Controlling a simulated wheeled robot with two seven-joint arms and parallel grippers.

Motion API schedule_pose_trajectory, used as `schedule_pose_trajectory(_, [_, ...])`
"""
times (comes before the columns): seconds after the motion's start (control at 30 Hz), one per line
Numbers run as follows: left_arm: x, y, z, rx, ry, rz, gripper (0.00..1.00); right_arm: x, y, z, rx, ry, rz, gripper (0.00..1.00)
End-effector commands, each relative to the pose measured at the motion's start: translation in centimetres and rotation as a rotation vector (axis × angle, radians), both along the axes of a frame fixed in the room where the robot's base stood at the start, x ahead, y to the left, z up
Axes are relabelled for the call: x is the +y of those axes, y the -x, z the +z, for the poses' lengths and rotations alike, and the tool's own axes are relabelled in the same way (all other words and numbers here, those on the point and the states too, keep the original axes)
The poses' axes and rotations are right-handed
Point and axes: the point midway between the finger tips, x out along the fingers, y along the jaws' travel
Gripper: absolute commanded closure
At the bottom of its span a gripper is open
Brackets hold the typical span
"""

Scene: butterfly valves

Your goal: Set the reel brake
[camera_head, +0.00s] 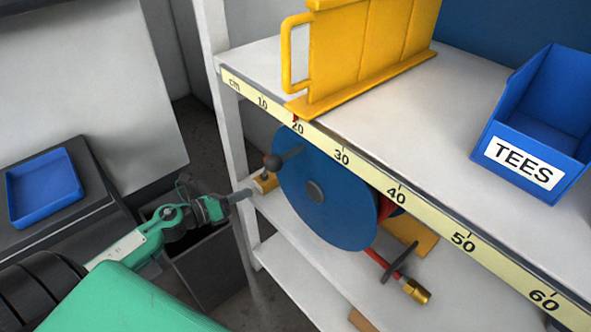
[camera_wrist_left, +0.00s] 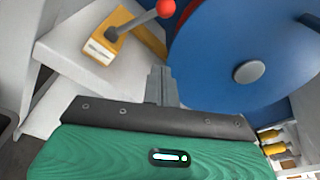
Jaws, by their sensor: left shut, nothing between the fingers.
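The blue reel (camera_head: 325,190) stands on the shelf below the measuring strip; its disc fills the right of the left wrist view (camera_wrist_left: 215,55). The lever rises tilted from a yellow base (camera_head: 265,183) with a white label (camera_wrist_left: 103,47). My left gripper (camera_head: 244,195) is shut and empty, apart from the lever, just left of its base in the head view. In the wrist view its fingertips (camera_wrist_left: 162,75) point toward the gap between base and disc.
A red hose with a brass nozzle (camera_head: 416,291) hangs at the reel's right. The upper shelf edge carries a ruler strip (camera_head: 396,196). Above are a yellow rack (camera_head: 365,50) and a blue TEES bin (camera_head: 540,120). A white shelf post (camera_head: 222,90) stands near my left gripper.

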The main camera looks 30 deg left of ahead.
Motion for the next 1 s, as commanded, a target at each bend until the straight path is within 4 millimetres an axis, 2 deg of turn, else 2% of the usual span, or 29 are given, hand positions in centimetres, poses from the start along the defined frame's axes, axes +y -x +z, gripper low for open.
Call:
schedule_pose_trajectory(0.53, [0.2, -0.2, -0.4, 0.011, 0.016, 0.009, 1.00, 0.0, -0.1, 0.3, 0.000, 0.000, 0.000, 1.00])
schedule_pose_trajectory(0.67, [-0.4, -1.2, -0.4, 0.010, 0.015, 0.009, 1.00, 0.0, 0.1, -0.1, 0.001, 0.001, 0.000, 1.00])
schedule_pose_trajectory(1.0, [-2.4, -5.1, -1.0, 0.009, 0.017, 0.009, 1.00, -0.3, 0.5, -1.8, -0.003, 0.004, 0.002, 1.00])
